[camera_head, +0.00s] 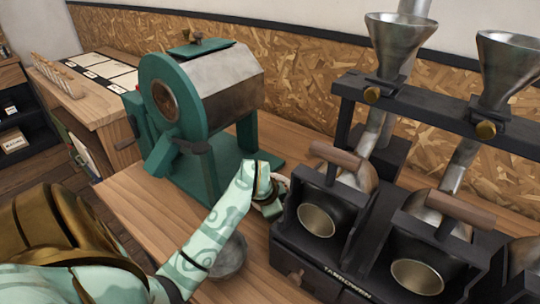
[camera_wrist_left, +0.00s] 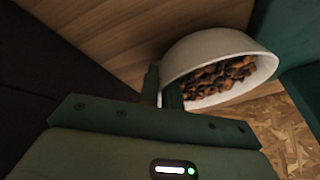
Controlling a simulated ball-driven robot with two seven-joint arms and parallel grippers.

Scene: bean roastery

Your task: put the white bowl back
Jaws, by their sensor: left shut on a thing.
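The white bowl (camera_wrist_left: 205,48) holds mixed brown and dark beans and fills the upper middle of the left wrist view. My left gripper (camera_wrist_left: 163,92) is shut on its rim. In the head view the left gripper (camera_head: 268,203) is between the green roaster and the black machine. Only a small pale part of the bowl (camera_head: 284,184) shows there, behind the gripper. I cannot tell whether the bowl touches the table. My right gripper is not in view.
A green drum roaster (camera_head: 215,85) stands behind my left arm. A black machine (camera_head: 345,270) with metal funnels and wooden handles is close on the right. A grey metal bowl (camera_head: 232,260) sits beside my forearm. Bare wooden tabletop (camera_head: 145,205) shows at the front left.

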